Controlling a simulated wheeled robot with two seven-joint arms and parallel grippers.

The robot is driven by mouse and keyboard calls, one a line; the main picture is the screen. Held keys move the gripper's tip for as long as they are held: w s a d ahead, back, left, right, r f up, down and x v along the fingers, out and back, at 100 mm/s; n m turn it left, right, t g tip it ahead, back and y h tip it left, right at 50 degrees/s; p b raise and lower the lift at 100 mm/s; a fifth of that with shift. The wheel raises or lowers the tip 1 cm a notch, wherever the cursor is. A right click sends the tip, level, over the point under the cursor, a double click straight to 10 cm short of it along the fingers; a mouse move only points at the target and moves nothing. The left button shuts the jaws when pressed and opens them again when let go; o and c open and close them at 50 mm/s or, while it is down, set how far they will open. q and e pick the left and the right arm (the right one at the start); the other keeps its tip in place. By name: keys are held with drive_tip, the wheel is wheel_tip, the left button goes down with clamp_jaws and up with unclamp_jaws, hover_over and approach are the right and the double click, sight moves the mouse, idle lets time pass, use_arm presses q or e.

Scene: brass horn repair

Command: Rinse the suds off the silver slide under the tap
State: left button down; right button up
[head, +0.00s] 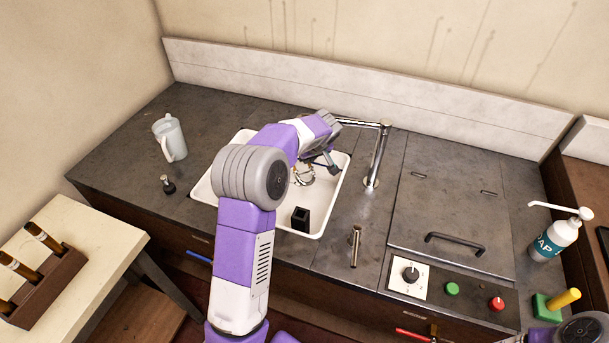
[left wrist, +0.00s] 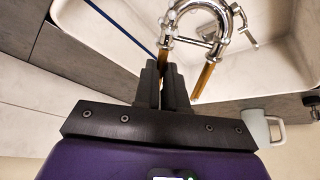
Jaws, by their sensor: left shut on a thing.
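My left arm reaches over the white sink (head: 215,178). My left gripper (left wrist: 166,82) is shut on the slide (left wrist: 212,10), a silver U-bend with brass-coloured tubes. In the head view the slide (head: 303,177) shows only in part beside the gripper, over the basin. I see no water stream; the spout's end is hidden. My right gripper is not in view.
A black square block (head: 301,218) is in the sink's front. A metal lever (head: 356,246) stands on the counter to its right. A lid (head: 445,215), control knob (head: 411,275) and soap bottle (head: 556,236) are right.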

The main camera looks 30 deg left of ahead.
use_arm(q)
drive_tip(key=shift+w, duration=0.2)
drive_tip(key=shift+w+d, duration=0.15)
drive_tip(key=shift+w, duration=0.25)
drive_tip(key=s+d+b, duration=0.1)
drive_tip(key=d+b, duration=0.2)
drive_tip(key=d, duration=0.4)
drive_tip(key=shift+s+d+b, duration=0.35)
drive_tip(key=shift+d, duration=0.05)
idle(0.4)
drive_tip(key=shift+d+r, duration=0.1)
idle(1.0)
drive_tip(key=s+d+r+p, duration=0.1)
drive_tip(key=d+r, duration=0.3)
drive_tip(key=shift+d, duration=0.35)
